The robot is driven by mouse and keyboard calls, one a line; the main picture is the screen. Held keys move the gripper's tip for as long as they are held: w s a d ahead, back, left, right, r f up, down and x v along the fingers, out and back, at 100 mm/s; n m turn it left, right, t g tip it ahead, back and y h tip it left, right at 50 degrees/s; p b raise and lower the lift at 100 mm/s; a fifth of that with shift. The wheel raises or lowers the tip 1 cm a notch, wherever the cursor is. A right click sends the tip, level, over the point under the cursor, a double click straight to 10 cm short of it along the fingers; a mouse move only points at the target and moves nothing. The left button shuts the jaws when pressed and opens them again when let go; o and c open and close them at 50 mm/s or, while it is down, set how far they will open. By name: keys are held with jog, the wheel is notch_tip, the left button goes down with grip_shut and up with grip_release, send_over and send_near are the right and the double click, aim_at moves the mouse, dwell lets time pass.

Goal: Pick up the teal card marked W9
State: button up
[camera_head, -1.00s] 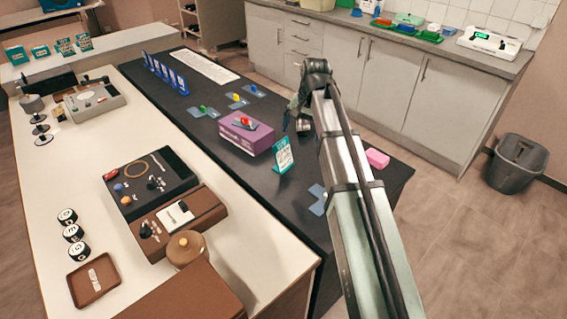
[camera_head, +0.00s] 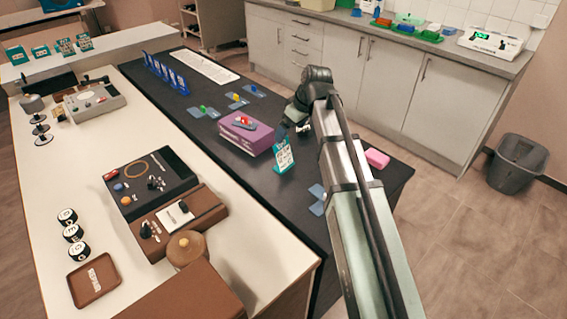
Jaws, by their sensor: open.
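A teal card (camera_head: 284,157) with a white printed face stands upright on the dark counter, beside the purple box. Its print is too small to read, so I cannot tell whether it is marked W9. My gripper (camera_head: 284,134) is open, just above and behind the card's top edge; the fingers are small and partly hidden by my wrist. I cannot tell whether they touch the card. Several other teal cards (camera_head: 40,51) stand on the pale shelf at the far left, also unreadable.
The purple box (camera_head: 247,138) with a red-topped item stands left of the card. A pink block (camera_head: 377,158) lies right of my arm. Blue upright cards (camera_head: 166,74) stand farther back. The dark counter between is mostly clear.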

aim_at(282, 148)
jog(key=x, duration=0.8)
jog(key=shift+f, duration=0.2)
jog(key=shift+x, duration=2.6)
jog(key=shift+d, duration=0.15)
jog(key=c, duration=0.8)
